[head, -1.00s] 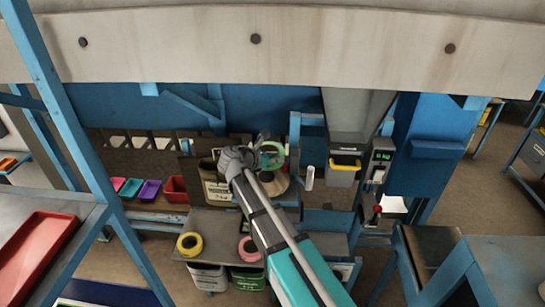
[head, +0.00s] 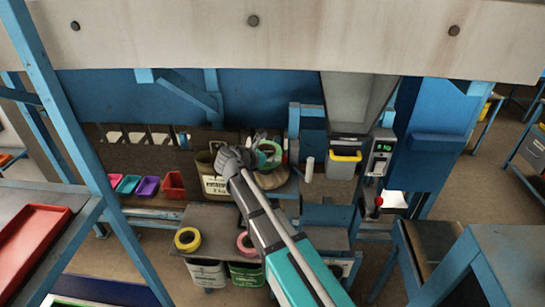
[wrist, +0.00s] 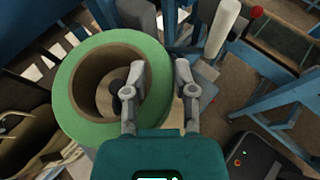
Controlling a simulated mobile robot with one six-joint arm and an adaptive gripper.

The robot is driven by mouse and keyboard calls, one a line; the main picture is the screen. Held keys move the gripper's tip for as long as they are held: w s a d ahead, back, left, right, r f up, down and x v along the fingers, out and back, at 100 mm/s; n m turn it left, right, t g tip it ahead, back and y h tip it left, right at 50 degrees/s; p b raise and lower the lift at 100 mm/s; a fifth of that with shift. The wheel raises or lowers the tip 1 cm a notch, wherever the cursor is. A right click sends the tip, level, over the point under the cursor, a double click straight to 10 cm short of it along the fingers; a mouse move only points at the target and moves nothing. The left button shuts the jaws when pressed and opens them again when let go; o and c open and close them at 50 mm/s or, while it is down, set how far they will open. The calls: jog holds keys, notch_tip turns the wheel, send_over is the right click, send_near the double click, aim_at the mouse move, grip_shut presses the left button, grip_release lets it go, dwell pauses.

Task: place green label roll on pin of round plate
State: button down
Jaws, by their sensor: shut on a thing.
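The green label roll (head: 277,149) is a ring with a tan core, in front of the back panel in the head view. In the wrist view the green roll (wrist: 70,112) fills the left half. My gripper (wrist: 160,75) is shut on its wall, one finger inside the hole and one outside. In the head view my gripper (head: 262,152) is partly hidden by my arm. The tan round plate (head: 272,182) shows just below the roll. Through the hole a pale surface and a dark rounded piece show; I cannot tell whether that is the pin.
A yellow roll (head: 187,239) and a pink roll (head: 244,244) lie on the grey shelf below. A white post (head: 309,169) stands right of the plate. An open brown sack (head: 213,183) stands at left. Coloured trays (head: 147,187) line the left. A yellow-rimmed bin (head: 344,165) is at right.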

aim_at(269, 166)
jog(key=shift+f+b, duration=1.35)
jog(key=shift+f, duration=0.35)
jog(key=shift+f+b, duration=0.55)
jog(key=shift+c, duration=1.8)
grip_release()
